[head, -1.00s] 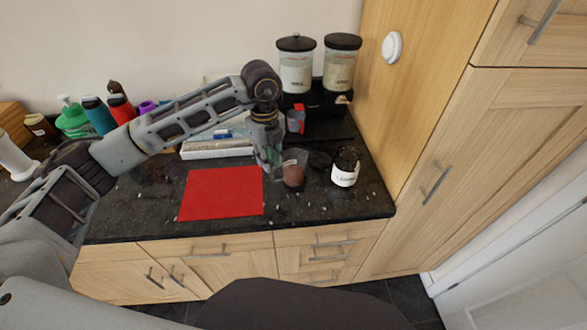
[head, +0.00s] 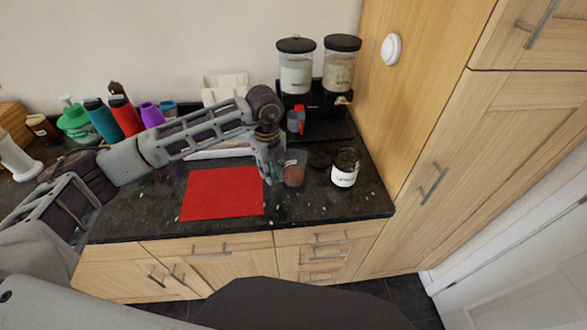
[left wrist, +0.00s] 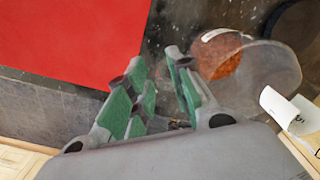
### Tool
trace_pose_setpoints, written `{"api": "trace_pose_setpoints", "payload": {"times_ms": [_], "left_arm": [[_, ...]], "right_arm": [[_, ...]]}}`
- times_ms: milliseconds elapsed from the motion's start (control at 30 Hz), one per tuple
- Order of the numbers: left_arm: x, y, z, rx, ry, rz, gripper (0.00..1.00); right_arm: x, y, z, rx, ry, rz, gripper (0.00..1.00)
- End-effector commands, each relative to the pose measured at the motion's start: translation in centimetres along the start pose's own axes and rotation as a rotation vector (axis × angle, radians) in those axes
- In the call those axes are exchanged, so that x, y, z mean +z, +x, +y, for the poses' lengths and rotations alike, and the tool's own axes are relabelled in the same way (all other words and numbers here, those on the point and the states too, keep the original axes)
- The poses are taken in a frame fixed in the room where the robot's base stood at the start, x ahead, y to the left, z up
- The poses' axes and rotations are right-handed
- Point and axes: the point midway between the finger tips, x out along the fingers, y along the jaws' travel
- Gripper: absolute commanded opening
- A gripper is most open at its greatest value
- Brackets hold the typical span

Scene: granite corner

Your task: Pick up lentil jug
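The lentil jug (head: 294,172) is a clear container with reddish-brown lentils in its bottom. It stands on the dark granite counter, right of the red mat. In the left wrist view the jug (left wrist: 262,82) lies just right of the right-hand finger, outside the gap between the fingers. My left gripper (head: 270,170) is low over the counter, immediately left of the jug. In the left wrist view my left gripper (left wrist: 158,68) is open, with green pads apart and nothing between them. Whether a finger touches the jug is unclear. My right gripper is not in view.
A jar (head: 344,168) with a white label stands right of the jug, with a black lid (head: 319,160) between them. The red mat (head: 222,193) lies left. Two dispensers (head: 318,72) and a grey-and-red cup (head: 296,121) stand behind. Small pale bits dot the counter.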

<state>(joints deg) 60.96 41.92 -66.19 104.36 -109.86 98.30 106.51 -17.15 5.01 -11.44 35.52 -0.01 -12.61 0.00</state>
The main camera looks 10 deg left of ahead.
Motion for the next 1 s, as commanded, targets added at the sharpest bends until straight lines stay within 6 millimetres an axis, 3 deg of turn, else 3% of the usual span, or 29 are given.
{"api": "trace_pose_setpoints", "payload": {"times_ms": [300,767,933,1000], "left_arm": [[0.0,2.7,-0.1,0.0,0.001,0.001,0.22],[0.0,2.8,-0.1,0.0,0.001,0.0,0.22],[0.0,2.8,-0.1,0.0,0.001,0.0,0.03],[0.0,2.8,-0.1,0.0,0.001,0.0,0.0]], "right_arm": [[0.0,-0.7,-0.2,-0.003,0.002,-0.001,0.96],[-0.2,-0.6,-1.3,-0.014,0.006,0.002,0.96],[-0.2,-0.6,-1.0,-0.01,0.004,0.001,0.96],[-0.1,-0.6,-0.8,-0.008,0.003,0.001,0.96]]}}
